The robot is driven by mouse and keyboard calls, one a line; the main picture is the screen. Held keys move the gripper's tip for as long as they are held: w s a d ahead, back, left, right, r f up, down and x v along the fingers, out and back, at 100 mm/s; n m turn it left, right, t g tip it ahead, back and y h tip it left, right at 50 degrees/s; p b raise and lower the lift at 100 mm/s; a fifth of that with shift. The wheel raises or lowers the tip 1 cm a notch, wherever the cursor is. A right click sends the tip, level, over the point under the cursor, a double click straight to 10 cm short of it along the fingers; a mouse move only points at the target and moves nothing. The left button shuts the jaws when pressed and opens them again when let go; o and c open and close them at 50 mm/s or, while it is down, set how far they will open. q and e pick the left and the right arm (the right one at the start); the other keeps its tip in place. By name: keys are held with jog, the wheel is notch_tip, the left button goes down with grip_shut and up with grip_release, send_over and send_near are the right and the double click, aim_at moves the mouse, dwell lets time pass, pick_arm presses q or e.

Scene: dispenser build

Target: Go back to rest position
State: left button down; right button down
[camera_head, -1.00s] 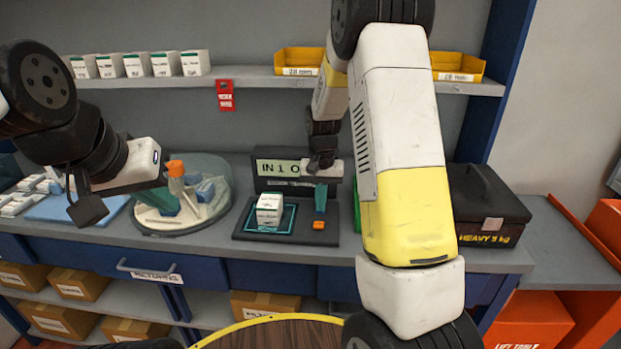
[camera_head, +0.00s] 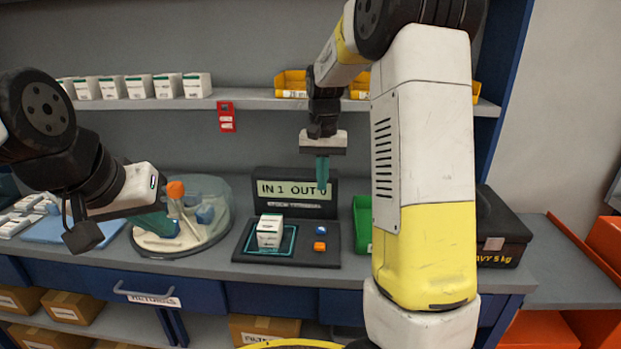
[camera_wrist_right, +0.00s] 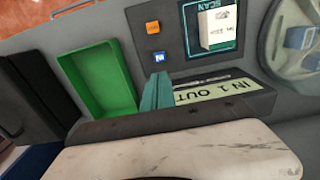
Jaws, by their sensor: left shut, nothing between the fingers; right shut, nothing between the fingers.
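My left gripper (camera_head: 150,222) is at the left in the head view, shut and empty, with its teal fingers in front of the round clear-walled tray. My right gripper (camera_head: 322,174) is shut and empty, pointing down in front of the display of the dispensing station (camera_head: 297,195). Its teal fingers also show in the right wrist view (camera_wrist_right: 157,92). The display reads "IN 1 OUT" with a last digit partly covered by the fingers. A white box (camera_head: 269,231) with a green top stands on the station's scan pad, apart from both grippers.
A blue button (camera_head: 320,230) and an orange button (camera_head: 319,246) sit beside the pad. A green bin (camera_head: 362,224) is partly behind my right arm. A round tray (camera_head: 218,228) stands left, a black heavy case (camera_head: 503,232) right. White boxes (camera_head: 139,87) and yellow bins (camera_head: 291,83) line the shelf.

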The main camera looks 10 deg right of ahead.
dwell(0.5)
jog(key=s+a+r+n+t+y, duration=0.1)
jog(key=s+r+n+t, duration=0.1)
jog(key=s, duration=1)
jog(key=s+a+r+n+t+y, duration=0.1)
jog(key=s+r+t, duration=0.3)
jog(key=s, duration=0.8)
notch_tip(320, 180, up, 2)
jog(key=shift+s+a+r+n, duration=0.2)
jog(key=shift+s+a+n, duration=0.15)
jog(key=shift+a, duration=0.25)
